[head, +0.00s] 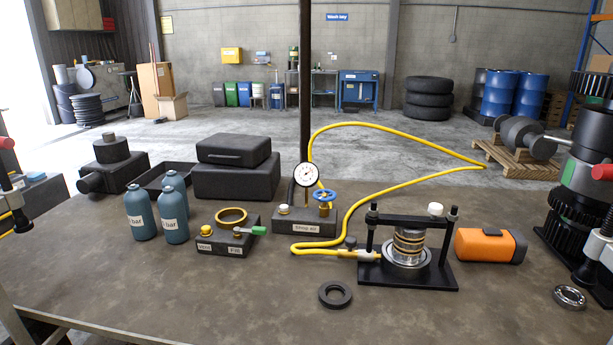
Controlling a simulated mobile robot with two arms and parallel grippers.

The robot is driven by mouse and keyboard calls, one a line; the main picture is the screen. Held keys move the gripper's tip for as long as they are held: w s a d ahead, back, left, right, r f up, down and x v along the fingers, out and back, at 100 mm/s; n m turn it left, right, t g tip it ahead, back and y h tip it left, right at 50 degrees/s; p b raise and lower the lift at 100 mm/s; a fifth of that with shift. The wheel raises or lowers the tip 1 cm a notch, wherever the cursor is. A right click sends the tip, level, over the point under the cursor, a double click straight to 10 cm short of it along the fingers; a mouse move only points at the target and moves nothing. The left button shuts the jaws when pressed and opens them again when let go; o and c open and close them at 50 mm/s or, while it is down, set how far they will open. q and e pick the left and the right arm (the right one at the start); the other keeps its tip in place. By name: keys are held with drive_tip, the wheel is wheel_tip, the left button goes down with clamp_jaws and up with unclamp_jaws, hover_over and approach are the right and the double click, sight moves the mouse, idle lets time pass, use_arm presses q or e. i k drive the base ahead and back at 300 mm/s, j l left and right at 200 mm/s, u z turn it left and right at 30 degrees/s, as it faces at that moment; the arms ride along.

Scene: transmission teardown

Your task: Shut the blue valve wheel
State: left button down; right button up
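The blue valve wheel (324,195) sits on a brass stem on top of a dark block (340,221) with a white label, near the middle of the table. A round white pressure gauge (306,175) stands beside it on the left. A yellow hose (388,180) loops from this area over the table to a black press frame (410,278). I cannot tell from the wheel whether the valve is open. My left gripper (20,222) is at the left edge and my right gripper (588,274) at the right edge. Both are partly cut off and far from the wheel.
Dark cases (236,180) lie behind. The front left table is clear.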

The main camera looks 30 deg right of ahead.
sight(324, 197)
drive_tip(key=l+z, duration=0.1)
drive_tip(key=z, duration=0.75)
